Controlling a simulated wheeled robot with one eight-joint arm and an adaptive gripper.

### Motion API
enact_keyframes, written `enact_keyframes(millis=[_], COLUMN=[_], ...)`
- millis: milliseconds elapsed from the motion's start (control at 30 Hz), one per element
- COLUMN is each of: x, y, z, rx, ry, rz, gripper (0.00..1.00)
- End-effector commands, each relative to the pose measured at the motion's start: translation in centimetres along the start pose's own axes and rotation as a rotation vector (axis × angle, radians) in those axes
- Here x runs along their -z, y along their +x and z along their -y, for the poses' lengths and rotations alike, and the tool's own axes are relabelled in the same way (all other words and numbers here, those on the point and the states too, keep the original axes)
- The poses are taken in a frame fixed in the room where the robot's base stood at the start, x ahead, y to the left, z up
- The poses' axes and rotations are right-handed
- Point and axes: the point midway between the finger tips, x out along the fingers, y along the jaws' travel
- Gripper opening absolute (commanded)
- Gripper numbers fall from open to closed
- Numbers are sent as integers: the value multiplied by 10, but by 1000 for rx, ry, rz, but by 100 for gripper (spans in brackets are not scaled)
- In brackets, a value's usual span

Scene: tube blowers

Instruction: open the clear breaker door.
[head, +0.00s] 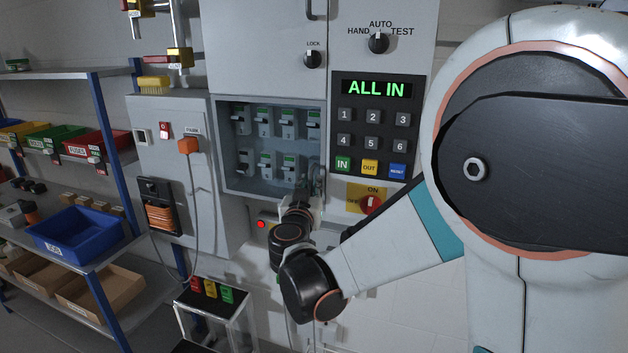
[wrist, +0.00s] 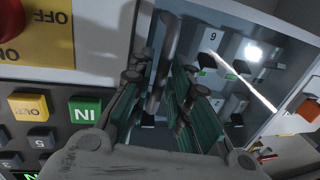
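The clear breaker door (head: 270,150) covers a recess with two rows of breakers in the grey cabinet. It looks shut in the head view, and glare lies across it in the wrist view (wrist: 252,52). My gripper (head: 315,185) is at the door's lower right edge, partly hidden by my own wrist. In the wrist view its green-padded fingers (wrist: 168,85) stand apart. A grey upright bar (wrist: 168,45), seemingly the door handle, shows between or just beyond the fingertips. I cannot tell whether the fingers touch it.
The keypad (head: 372,130) under an "ALL IN" display is right of the door. A yellow panel with a red rotary switch (head: 370,204) sits below it. A grey box with an orange plug (head: 188,145) stands to the left, beside a shelf with a blue bin (head: 75,235).

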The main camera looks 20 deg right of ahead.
Motion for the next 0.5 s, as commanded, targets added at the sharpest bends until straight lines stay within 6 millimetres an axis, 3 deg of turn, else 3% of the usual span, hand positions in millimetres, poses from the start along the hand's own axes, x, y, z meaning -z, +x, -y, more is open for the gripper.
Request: enact_keyframes(millis=[333,433,500], x=[0,0,0], y=[1,1,1], z=[0,0,0], rx=[1,1,1], ry=[0,0,0], rz=[0,0,0], gripper=[18,0,0])
